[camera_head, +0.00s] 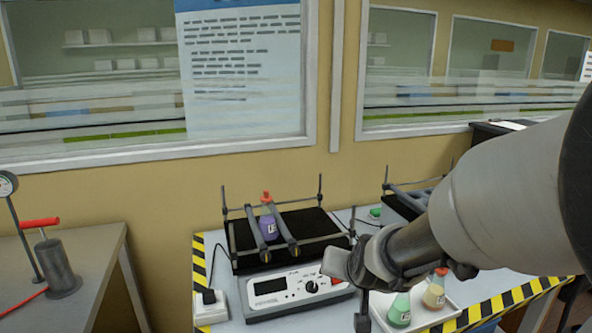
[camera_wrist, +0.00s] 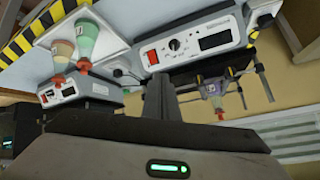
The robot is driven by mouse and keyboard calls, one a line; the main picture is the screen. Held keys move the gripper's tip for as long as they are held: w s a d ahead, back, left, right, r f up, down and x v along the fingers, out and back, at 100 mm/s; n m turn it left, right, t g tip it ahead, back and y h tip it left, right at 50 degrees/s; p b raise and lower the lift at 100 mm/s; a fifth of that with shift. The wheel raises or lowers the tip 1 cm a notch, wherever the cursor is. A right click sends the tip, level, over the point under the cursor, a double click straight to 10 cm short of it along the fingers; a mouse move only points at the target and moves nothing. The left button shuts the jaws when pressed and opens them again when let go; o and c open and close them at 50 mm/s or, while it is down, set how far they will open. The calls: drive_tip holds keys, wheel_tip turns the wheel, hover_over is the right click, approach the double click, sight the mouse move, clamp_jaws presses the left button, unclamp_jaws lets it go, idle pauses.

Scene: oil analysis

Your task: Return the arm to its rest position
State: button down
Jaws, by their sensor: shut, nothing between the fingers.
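My arm reaches in from the right edge of the head camera view. My gripper (camera_head: 345,262) is at its end, pointing left, with its fingers together and empty. It is in front of the right side of the shaker (camera_head: 262,302) and above the bench. In the wrist view my gripper (camera_wrist: 160,88) shows its closed fingers rising from the grey body with a green light. The shaker's front panel (camera_wrist: 185,50) is just beyond them, in a turned-over picture. I cannot tell the exact gap between gripper and shaker.
A purple flask (camera_head: 268,226) sits clamped on the shaker. A green flask (camera_head: 399,311) and an orange flask (camera_head: 434,291) stand on a white tray below my arm. A second device (camera_head: 408,205) is behind the arm. A grey table (camera_head: 98,262) with a pump (camera_head: 58,266) is left.

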drive_tip(key=s+d+r+n+g, duration=0.2)
drive_tip(key=s+r, duration=0.2)
drive_tip(key=s, duration=0.8)
drive_tip(key=s+d+r+n+g, duration=0.15)
drive_tip(key=s+r, duration=0.35)
drive_tip(key=s, duration=0.6)
wheel_tip(320, 180, up, 18)
drive_tip(key=p, duration=1.9)
drive_tip(key=shift+w+h, duration=0.2)
drive_tip(key=shift+h, duration=0.1)
drive_tip(key=shift+r, duration=0.1)
